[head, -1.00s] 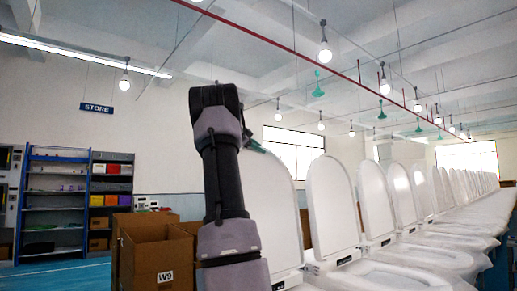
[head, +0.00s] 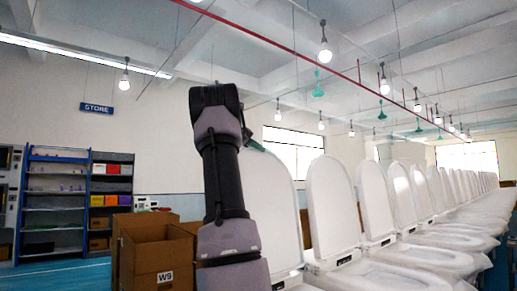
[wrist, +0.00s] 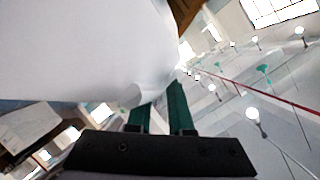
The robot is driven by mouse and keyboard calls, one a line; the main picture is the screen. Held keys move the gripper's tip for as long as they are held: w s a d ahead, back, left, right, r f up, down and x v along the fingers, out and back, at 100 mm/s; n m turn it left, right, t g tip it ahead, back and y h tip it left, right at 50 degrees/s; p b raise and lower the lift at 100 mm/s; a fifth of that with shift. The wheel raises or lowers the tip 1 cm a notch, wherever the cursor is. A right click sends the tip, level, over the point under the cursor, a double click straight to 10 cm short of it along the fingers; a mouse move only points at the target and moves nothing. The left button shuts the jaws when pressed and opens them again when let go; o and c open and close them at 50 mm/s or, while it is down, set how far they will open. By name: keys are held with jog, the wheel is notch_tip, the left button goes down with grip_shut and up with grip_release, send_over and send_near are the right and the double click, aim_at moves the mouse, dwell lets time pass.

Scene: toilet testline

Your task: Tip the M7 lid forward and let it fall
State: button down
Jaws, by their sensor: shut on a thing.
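The nearest white toilet lid (head: 272,205) stands upright, partly hidden behind my arm in the head view. I cannot read an M7 mark on it. My gripper (head: 254,145) is at the lid's top edge. In the wrist view the same lid (wrist: 80,50) fills the upper left as a broad white surface. The two green fingers of my gripper (wrist: 160,103) are shut on the rim of the lid. The exact contact is partly hidden by the fingers.
A row of toilets with raised lids (head: 332,205) runs away to the right, close beside the held lid. A cardboard box marked W9 (head: 150,255) stands to the left of my arm. Shelving (head: 55,205) is at the far left wall.

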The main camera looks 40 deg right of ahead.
jog(key=shift+a+f, duration=0.1)
jog(key=shift+f, duration=0.15)
dwell(0.4)
jog(key=s+a+f+m, duration=0.1)
jog(key=s, duration=1)
jog(key=s+a+f+m+t, duration=0.1)
jog(key=s, duration=0.9)
jog(key=shift+s+a+f, duration=0.2)
jog(key=shift+s+f, duration=0.15)
jog(key=c, duration=0.8)
grip_release()
jog(key=shift+w, duration=0.15)
jog(key=shift+c, duration=0.2)
